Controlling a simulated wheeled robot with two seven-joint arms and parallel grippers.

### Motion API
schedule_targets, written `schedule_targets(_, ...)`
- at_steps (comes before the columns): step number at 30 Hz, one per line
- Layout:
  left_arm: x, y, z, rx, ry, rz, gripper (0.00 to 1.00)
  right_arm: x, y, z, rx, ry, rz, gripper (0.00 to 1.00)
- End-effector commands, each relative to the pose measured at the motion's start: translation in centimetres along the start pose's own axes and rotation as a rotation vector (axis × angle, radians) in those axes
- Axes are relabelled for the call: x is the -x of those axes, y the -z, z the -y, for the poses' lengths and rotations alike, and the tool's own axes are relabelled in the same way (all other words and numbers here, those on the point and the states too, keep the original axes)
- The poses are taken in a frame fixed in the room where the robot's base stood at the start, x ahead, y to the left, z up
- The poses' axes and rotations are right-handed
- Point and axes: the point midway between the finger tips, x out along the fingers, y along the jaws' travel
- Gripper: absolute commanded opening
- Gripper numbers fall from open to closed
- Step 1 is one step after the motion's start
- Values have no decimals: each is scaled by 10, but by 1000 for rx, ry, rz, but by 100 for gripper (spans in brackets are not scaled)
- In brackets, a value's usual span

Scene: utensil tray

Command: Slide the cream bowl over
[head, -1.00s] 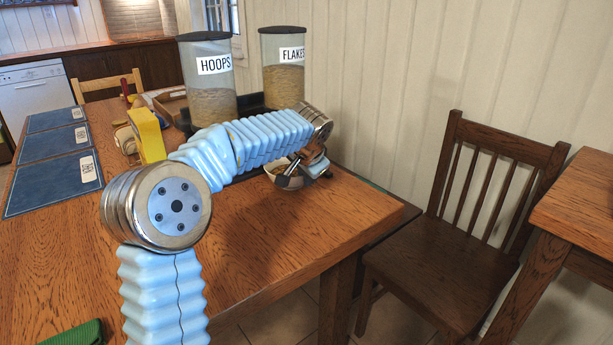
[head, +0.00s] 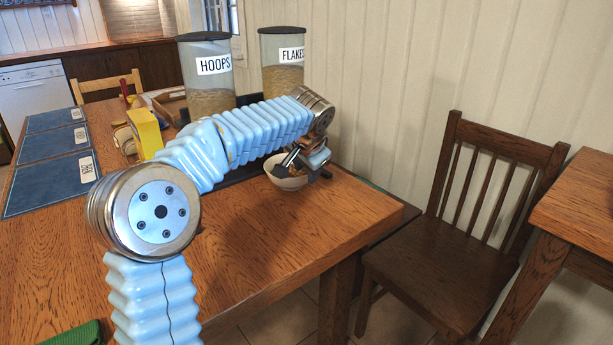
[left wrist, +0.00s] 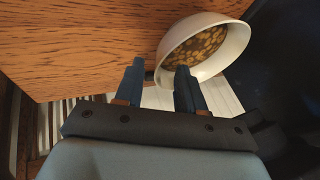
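The cream bowl (head: 288,184) stands on the wooden table near its far right edge, below the cereal dispensers. In the left wrist view the bowl (left wrist: 234,48) is at the upper right, with brown cereal pieces in it. My left gripper (head: 283,165) is at the bowl, its dark fingers at the rim. In the left wrist view my left gripper (left wrist: 160,64) is open, with a clear gap between the fingers. One finger overlaps the near rim and the other is outside the bowl. I cannot tell whether either touches it. My right gripper is not in view.
Two dispensers, HOOPS (head: 208,75) and FLAKES (head: 283,65), stand behind my left arm. A yellow box (head: 146,133) and blue placemats (head: 45,160) are to the left. A chair (head: 450,220) stands to the right.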

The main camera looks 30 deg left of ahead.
Motion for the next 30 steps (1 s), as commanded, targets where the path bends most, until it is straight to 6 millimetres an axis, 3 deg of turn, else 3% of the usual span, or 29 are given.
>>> schedule_targets(6,52,1,0,-1,1,-5,39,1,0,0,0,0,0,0)
schedule_targets(12,85,1,0,-1,0,-2,39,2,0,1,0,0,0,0)
schedule_targets(18,97,0,0,-1,0,-1,39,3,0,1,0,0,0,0)
schedule_targets(30,97,0,0,-1,0,-1,39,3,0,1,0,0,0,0)
